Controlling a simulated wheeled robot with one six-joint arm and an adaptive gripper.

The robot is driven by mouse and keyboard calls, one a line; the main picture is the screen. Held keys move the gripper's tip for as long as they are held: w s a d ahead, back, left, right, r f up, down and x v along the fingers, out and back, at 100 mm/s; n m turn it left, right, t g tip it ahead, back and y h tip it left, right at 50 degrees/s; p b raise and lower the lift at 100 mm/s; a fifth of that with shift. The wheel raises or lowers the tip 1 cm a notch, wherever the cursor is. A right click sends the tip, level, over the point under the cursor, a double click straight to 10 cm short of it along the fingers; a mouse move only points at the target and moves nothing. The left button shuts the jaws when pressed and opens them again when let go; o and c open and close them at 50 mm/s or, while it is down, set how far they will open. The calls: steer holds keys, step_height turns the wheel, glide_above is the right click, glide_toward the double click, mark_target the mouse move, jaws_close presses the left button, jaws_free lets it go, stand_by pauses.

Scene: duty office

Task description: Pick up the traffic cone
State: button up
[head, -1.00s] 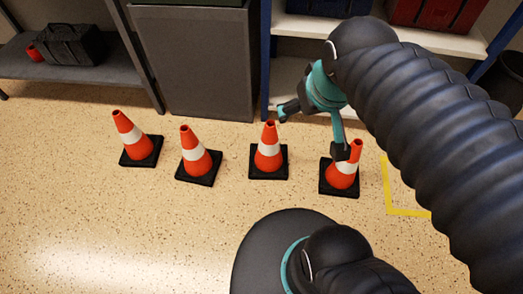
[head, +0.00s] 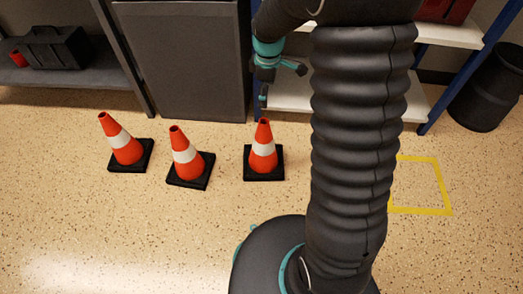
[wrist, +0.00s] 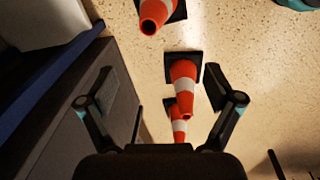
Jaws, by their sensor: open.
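Three orange and white traffic cones on black square bases show in the head view: a left cone (head: 124,146), a second cone (head: 186,158) and a third cone (head: 263,152). All stand upright on the floor. My arm hides the spot where a fourth cone stood at the right. My gripper (head: 265,82) is open and empty, behind and above the third cone. In the wrist view, one cone (wrist: 184,82) shows between the spread fingers, apart from them. Another cone (wrist: 161,12) is at the top edge, and a third (wrist: 179,124) is partly hidden behind the middle one.
A grey cabinet (head: 185,60) stands behind the cones. A blue-framed shelf (head: 280,92) is behind my gripper, and a dark bin (head: 490,92) stands at the right. A yellow square (head: 420,158) marks the floor at right. The front floor at left is clear.

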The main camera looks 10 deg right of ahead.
mark_target(264, 129)
steer(key=w+f+n, duration=0.1)
steer(key=f, duration=0.4)
steer(key=w+f+b, duration=0.1)
steer(key=f, duration=0.5)
steer(key=w+f+n+g, duration=0.1)
steer(key=f, duration=0.5)
steer(key=shift+w+f+n+b, duration=0.15)
steer(key=shift+w+n+b, duration=0.15)
steer(key=shift+b, duration=0.1)
steer(key=shift+w+d+f+b, duration=0.15)
steer(key=shift+f+b, duration=0.2)
steer(key=shift+f, duration=2.2)
jaws_close()
